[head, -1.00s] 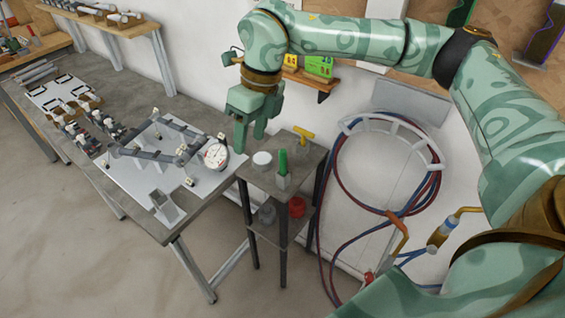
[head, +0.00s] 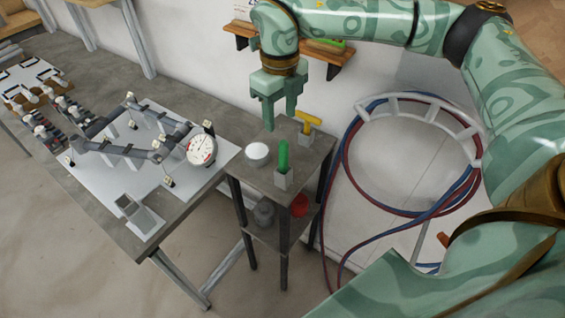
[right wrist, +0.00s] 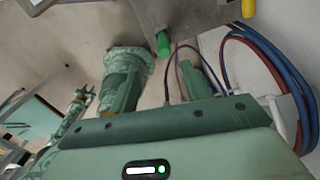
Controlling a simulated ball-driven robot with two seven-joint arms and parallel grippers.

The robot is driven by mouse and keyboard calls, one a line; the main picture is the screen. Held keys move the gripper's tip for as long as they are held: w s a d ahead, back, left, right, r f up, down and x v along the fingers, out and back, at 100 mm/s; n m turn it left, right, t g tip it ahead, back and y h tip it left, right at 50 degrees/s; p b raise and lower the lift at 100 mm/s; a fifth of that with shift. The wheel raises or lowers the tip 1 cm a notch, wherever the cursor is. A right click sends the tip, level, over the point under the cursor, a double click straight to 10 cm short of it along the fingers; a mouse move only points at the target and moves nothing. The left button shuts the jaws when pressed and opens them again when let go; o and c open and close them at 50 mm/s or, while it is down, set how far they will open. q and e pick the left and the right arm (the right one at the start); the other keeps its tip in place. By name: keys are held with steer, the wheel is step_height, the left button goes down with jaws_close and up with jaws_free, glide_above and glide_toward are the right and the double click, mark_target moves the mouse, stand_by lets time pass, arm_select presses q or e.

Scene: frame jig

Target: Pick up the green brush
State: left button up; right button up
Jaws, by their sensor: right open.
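The green brush (head: 283,157) stands upright in a small grey holder (head: 283,181) on the top shelf of a dark stand. Only its green upper part shows above the holder. Its green end also shows near the top of the right wrist view (right wrist: 163,43). My right gripper (head: 280,112) is open and empty, fingers pointing down, above the back of the stand. In the head view it appears just above and slightly left of the brush, apart from it.
A white round container (head: 257,154) and a yellow T-handled thing (head: 308,121) share the top shelf (head: 262,178). A red item (head: 299,204) sits on the lower shelf. Left is a workbench with a frame jig and dial (head: 202,150). Hoses (head: 347,165) hang on the right.

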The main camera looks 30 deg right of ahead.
mark_target(283, 142)
step_height(283, 142, down, 6)
steer(key=shift+w+f+b, duration=0.1)
steer(key=shift+f+b, duration=0.15)
steer(key=shift+b, duration=0.25)
steer(key=f, duration=0.3)
steer(key=f+b, duration=0.1)
steer(key=f, duration=0.1)
steer(key=shift+d+f, duration=0.2)
steer(key=shift+d, duration=0.2)
steer(key=shift+r, duration=0.1)
jaws_close()
